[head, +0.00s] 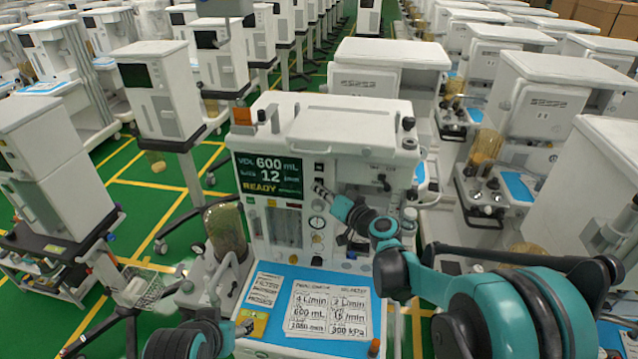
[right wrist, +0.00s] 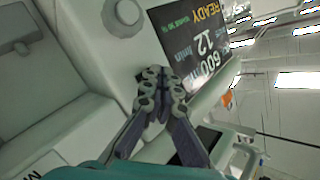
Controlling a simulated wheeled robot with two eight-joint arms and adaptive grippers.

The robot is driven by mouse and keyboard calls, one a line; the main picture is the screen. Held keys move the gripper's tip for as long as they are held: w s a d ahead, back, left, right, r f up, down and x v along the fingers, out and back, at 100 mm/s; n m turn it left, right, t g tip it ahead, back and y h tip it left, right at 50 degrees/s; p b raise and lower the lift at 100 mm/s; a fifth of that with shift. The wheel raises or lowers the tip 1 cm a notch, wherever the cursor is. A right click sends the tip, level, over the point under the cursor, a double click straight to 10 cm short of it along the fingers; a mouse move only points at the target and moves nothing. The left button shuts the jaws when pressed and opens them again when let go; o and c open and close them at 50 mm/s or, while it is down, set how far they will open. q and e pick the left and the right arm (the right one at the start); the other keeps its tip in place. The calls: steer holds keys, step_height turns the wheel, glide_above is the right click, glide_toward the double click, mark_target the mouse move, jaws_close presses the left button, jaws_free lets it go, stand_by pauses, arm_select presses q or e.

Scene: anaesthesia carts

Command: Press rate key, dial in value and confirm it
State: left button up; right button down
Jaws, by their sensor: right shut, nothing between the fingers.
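The anaesthesia cart in the middle carries a dark display (head: 268,173) reading VOL 600 mL, a second line 12 /min, and READY. The display also shows rotated in the right wrist view (right wrist: 195,35). My right gripper (head: 318,188) is shut and empty, its tips just right of the display's lower edge. In the right wrist view its fingertips (right wrist: 160,78) are together near the panel, below a round pale knob (right wrist: 124,15). Contact cannot be told. I cannot make out the rate key. My left gripper (head: 245,327) is low, by the cart's worktop; its jaws are unclear.
A white card (head: 328,305) on the blue worktop (head: 290,277) lists settings, including 600 mL and 15 /min. A green canister (head: 226,230) stands left of the panel. Other carts crowd both sides; green floor (head: 150,200) shows at left.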

steer(key=shift+w+d, duration=0.1)
steer(key=shift+w, duration=0.35)
stand_by(0.6)
steer(key=shift+s, duration=0.15)
steer(key=shift+s+a, duration=0.2)
steer(key=shift+s, duration=0.55)
steer(key=shift+s+a, duration=0.25)
steer(key=shift+s, duration=1)
steer(key=shift+s+a, duration=0.25)
steer(key=shift+s, duration=0.95)
steer(key=shift+b, duration=0.3)
